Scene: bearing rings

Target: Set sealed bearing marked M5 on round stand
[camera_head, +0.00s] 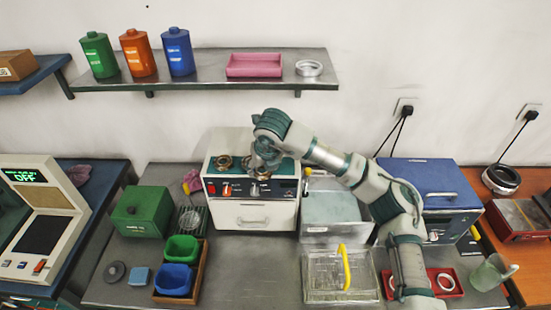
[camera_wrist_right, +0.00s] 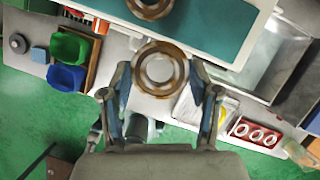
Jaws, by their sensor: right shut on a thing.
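My right gripper (camera_head: 264,157) is over the top of the white box-shaped unit (camera_head: 254,217). In the right wrist view, my right gripper (camera_wrist_right: 160,78) is shut on a metallic bearing ring (camera_wrist_right: 160,50), with one finger on each side. No M5 mark is readable. A brass-coloured ring (camera_head: 224,162) sits on the left of the unit's top; a similar ring (camera_wrist_right: 150,5) shows on the teal top in the wrist view. Which part is the round stand is unclear, and the gripper hides part of the top. My left gripper is not in view.
A clear container (camera_head: 334,210) and a blue box (camera_head: 430,182) stand to the right. Green and blue bins (camera_head: 176,279) sit at front left. A red tray (camera_head: 444,282) with rings lies at front right. A pale ring (camera_head: 309,68) lies on the shelf.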

